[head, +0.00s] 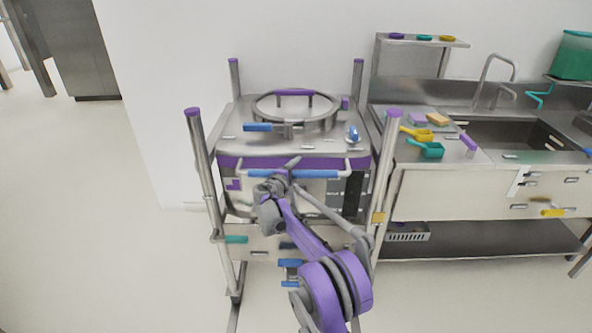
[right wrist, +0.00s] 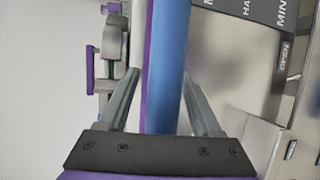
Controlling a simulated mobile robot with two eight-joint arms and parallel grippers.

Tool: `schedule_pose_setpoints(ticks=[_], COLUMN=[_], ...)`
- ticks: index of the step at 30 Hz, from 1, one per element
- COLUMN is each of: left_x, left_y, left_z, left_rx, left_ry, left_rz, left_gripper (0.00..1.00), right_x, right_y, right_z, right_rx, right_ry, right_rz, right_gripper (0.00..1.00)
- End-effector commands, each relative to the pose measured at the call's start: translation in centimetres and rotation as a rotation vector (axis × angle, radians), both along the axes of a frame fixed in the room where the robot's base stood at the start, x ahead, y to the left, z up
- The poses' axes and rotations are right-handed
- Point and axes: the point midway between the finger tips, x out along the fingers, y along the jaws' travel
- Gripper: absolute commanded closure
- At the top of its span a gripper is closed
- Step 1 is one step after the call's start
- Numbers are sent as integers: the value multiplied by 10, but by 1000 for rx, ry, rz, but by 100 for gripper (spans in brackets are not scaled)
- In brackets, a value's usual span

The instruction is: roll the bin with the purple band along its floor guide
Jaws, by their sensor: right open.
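The steel bin with the purple band (head: 232,162) stands upright between posts with purple caps in the head view. It has a round lid (head: 262,108) and a blue front handle bar (head: 318,174). My right gripper (head: 287,172) is at the middle of this bar. In the right wrist view the open fingers of my right gripper (right wrist: 162,90) lie on either side of the blue bar (right wrist: 168,60), with a gap showing to the right finger. A floor rail (head: 234,312) shows below the left post; my arm hides part of the bin's lower front. My left gripper is out of view.
A steel sink counter (head: 430,178) stands close on the right, with scoops (head: 432,149), a sponge and a tap. A lower shelf (head: 480,238) is under it. A white wall is behind the bin. The floor at left (head: 90,220) is clear.

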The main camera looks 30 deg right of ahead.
Motion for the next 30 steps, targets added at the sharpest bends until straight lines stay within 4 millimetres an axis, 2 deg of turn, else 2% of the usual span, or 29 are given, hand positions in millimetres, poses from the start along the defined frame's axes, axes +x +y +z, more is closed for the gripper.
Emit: schedule_pose_setpoints(ticks=[5, 19, 24, 30], left_x=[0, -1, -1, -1], left_y=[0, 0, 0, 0], left_z=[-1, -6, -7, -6], left_rx=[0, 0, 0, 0], left_ry=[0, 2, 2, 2], left_rz=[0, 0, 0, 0], left_gripper=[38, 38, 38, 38], right_x=[-4, -53, -61, -62], right_y=[8, 76, 86, 87], right_z=[1, 16, 19, 19], right_rx=[1, 0, 0, 0], right_ry=[0, 1, 0, 0], right_rz=[1, 2, 1, 0], right_gripper=[34, 34, 34, 34])
